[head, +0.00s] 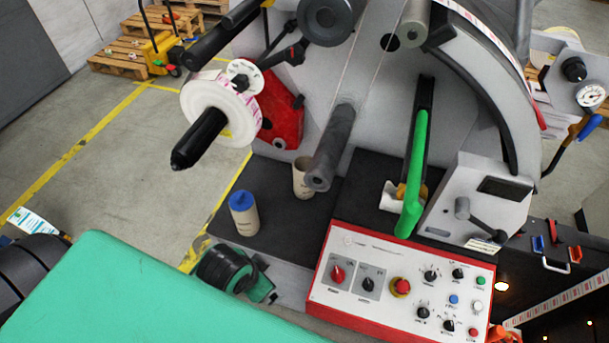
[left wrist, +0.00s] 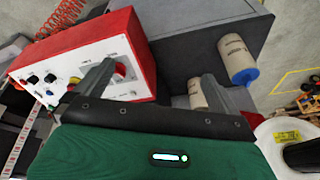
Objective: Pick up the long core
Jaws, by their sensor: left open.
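Two tan cardboard cores stand on the machine's dark deck. The blue-capped core (head: 243,213) is near the deck's left edge and looks the longer one; it also shows in the left wrist view (left wrist: 237,58). The plain open core (head: 303,181) is farther back, under a grey roller; in the left wrist view (left wrist: 196,92) a finger partly hides it. My left gripper (head: 268,281) is low at the deck's front edge, largely hidden by my own arm. In the left wrist view (left wrist: 157,72) its fingers are spread and empty, apart from both cores. My right gripper is not in view.
The red-edged control panel (head: 400,285) is right of my left gripper. Deck space around the blue-capped core is clear.

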